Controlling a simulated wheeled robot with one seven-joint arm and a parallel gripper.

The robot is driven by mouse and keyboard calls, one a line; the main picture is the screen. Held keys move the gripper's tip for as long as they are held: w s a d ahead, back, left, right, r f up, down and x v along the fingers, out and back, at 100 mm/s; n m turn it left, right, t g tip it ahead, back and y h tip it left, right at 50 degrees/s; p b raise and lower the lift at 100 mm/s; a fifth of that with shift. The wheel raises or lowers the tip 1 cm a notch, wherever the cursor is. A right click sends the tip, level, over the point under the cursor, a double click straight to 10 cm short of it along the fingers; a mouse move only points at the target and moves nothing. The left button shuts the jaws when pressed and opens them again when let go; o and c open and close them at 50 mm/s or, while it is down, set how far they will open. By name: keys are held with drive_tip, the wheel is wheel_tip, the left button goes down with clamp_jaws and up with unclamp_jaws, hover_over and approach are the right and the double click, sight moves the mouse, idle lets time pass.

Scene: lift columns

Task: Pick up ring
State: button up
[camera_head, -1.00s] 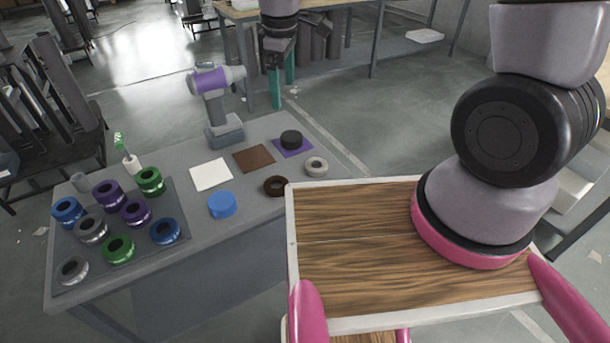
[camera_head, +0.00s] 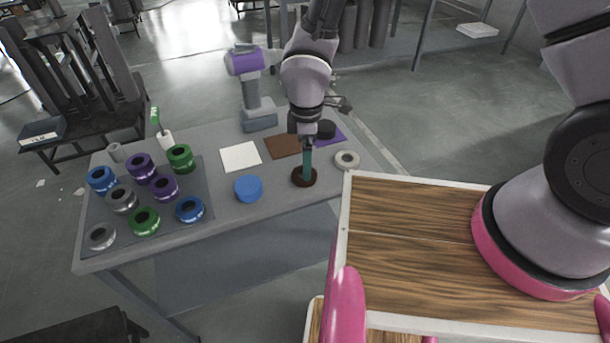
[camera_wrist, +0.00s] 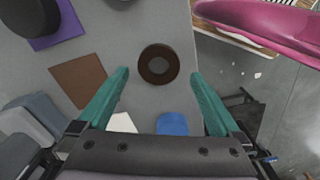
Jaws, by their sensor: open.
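A dark brown ring (camera_head: 297,180) lies flat near the front edge of the grey table. It also shows in the wrist view (camera_wrist: 144,68), round with a dark hole. My gripper (camera_head: 307,168) points down over this ring in the head view, its teal fingers partly covering it. In the wrist view my gripper (camera_wrist: 159,75) is open, with one finger on each side of the ring and visible gaps between. The gripper is empty. A pale ring (camera_head: 339,163) lies to the right of the brown one.
A mat with several coloured rings is at left. A purple-grey tool (camera_head: 245,62) stands behind.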

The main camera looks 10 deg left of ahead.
drive_tip(key=f, duration=0.4)
drive_tip(key=shift+a+f, duration=0.25)
drive_tip(key=c, duration=1.4)
drive_tip(key=shift+o, duration=0.2)
wheel_tip(320, 180, up, 11)
